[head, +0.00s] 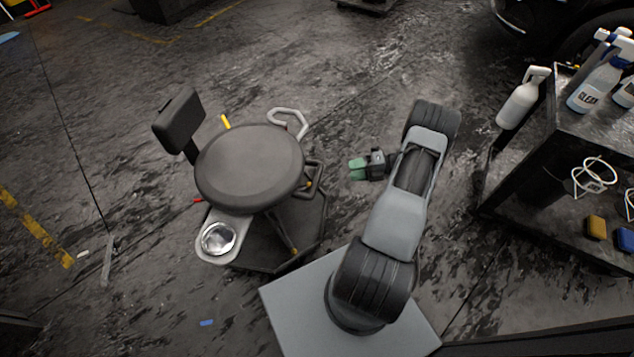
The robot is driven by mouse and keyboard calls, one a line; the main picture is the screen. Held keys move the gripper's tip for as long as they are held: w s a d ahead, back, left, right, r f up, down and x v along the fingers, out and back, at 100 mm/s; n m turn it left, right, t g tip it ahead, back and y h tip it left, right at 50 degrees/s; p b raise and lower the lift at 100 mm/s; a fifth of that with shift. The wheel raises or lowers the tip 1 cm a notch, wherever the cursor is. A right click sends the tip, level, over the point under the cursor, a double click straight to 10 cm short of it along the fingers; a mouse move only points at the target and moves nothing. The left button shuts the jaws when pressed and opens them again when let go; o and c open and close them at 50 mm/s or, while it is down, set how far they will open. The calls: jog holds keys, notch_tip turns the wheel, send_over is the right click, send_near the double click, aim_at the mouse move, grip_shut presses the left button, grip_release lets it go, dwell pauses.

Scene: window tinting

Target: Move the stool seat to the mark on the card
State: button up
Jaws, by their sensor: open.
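The stool seat (250,165) is a round dark grey cushion near the middle left of the head view. A small backrest (180,118) stands at its upper left. A dark base (285,245) shows below it. A yellow tab (226,122) sticks out at the seat's far edge and a small red piece (199,200) shows at its left. My gripper (358,168), with green fingertips, is open, to the right of the seat and apart from it. I cannot make out the card or its mark.
A pale tray with a metal dish (218,238) juts from the stool's front left. A pale grey loop (289,120) and a dark side handle (314,178) stick out on its right. A dark cart (580,150) with bottles stands at right. Floor at left is mostly clear.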

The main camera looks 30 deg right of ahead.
aim_at(316, 178)
jog(key=b+x, duration=0.2)
jog(key=x, duration=1.1)
jog(key=shift+w+a+f, duration=0.1)
jog(key=shift+a+f, duration=0.05)
jog(key=shift+f, duration=0.1)
jog(key=shift+c, duration=0.3)
grip_shut()
